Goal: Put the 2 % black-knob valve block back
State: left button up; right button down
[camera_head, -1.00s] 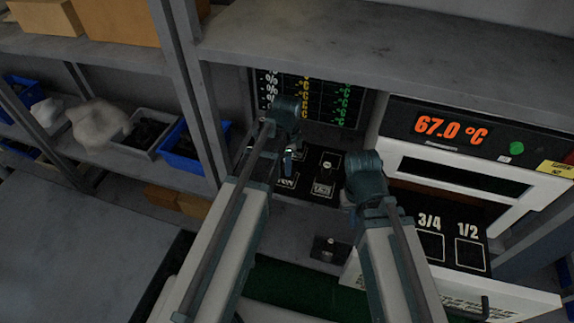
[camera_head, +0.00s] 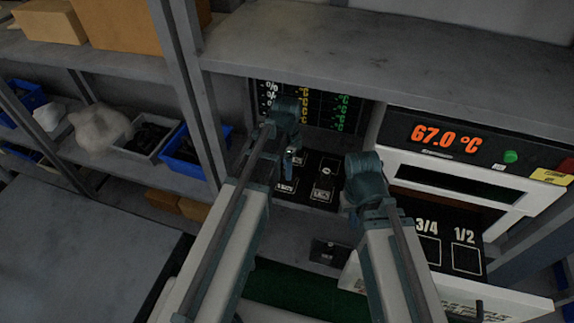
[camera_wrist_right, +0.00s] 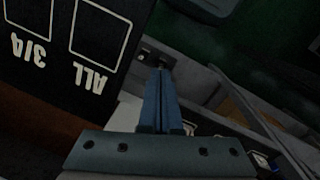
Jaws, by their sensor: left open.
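A small dark block (camera_head: 330,252) with a knob sits at the lower middle, below the black labelled panel (camera_head: 306,176). I cannot read any "2 %" mark on it. In the right wrist view a small dark knobbed piece (camera_wrist_right: 150,55) shows just beyond the fingertips. My left gripper (camera_head: 289,162) is open, in front of the panel's left part, with nothing visible in its jaws. My right gripper (camera_wrist_right: 161,75) has its fingers together, with nothing seen between them. In the head view its fingers are hidden behind its own wrist.
A metal knob (camera_head: 325,170) stands on the panel. A white machine (camera_head: 452,184) with a 67.0 °C display is at right, above a black board marked 3/4 and 1/2 (camera_head: 466,258). A shelf post (camera_head: 188,100) stands close on the left. Blue bins (camera_head: 190,148) sit beyond it.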

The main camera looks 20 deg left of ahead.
pick_arm(q)
notch_tip(320, 180, up, 5)
jog(key=p, duration=0.4)
jog(key=shift+r, duration=0.2)
jog(key=s+d+n+y, duration=0.1)
jog(key=s+d+n, duration=0.8)
jog(key=s, duration=0.5)
jog(key=shift+s+d, duration=0.15)
jog(key=shift+d, duration=0.6)
jog(key=shift+f, duration=0.15)
